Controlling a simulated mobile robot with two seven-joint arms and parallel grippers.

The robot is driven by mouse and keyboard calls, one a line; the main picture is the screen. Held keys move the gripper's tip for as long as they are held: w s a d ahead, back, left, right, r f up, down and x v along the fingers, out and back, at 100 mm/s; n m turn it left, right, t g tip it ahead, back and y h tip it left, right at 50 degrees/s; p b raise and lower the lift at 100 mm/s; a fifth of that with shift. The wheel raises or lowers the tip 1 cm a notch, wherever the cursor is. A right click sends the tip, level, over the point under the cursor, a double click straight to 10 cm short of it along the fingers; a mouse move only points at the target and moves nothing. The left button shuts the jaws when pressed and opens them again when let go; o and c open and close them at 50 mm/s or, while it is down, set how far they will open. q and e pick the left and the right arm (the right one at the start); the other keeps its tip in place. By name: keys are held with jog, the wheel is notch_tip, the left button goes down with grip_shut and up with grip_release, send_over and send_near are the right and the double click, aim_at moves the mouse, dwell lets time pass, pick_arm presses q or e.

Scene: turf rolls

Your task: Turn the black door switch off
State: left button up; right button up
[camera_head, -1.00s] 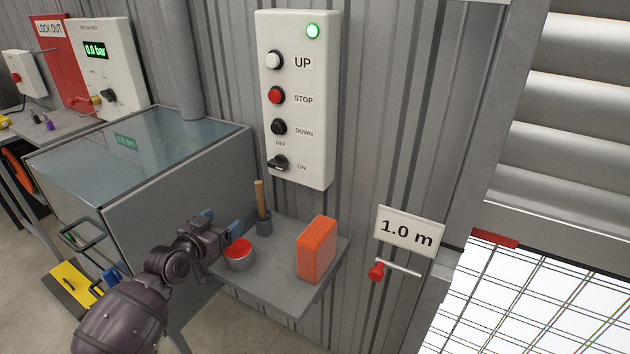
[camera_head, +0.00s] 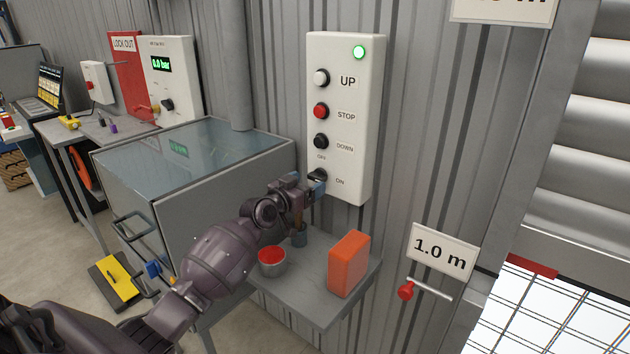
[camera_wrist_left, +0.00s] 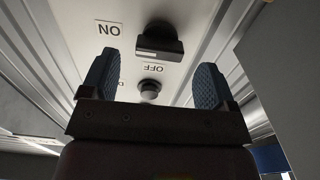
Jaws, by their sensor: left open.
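The black door switch (camera_head: 319,175) is the lowest control on the white wall panel (camera_head: 350,120), between the labels OFF above and ON to its right. The left wrist view shows the switch (camera_wrist_left: 160,42) upside down; its bar lies roughly crosswise, with a pale mark toward the ON label. My left gripper (camera_head: 318,188) is at the panel's lower left, close to the switch and partly covering it. In the left wrist view the blue fingers of my left gripper (camera_wrist_left: 153,80) are wide apart and empty, with the switch ahead of the gap. My right gripper is out of view.
Above the switch are the DOWN (camera_head: 321,141), STOP (camera_head: 321,111) and UP (camera_head: 321,77) buttons and a lit green lamp (camera_head: 359,52). Below, a grey shelf (camera_head: 315,305) holds a red-topped tin (camera_head: 271,262) and an orange block (camera_head: 348,264). A grey cabinet (camera_head: 220,205) stands left.

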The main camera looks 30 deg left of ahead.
aim_at(314, 179)
pick_arm(q)
jog(key=shift+w+d, duration=0.15)
jog(key=shift+w, duration=1.65)
jog(key=c, duration=0.9)
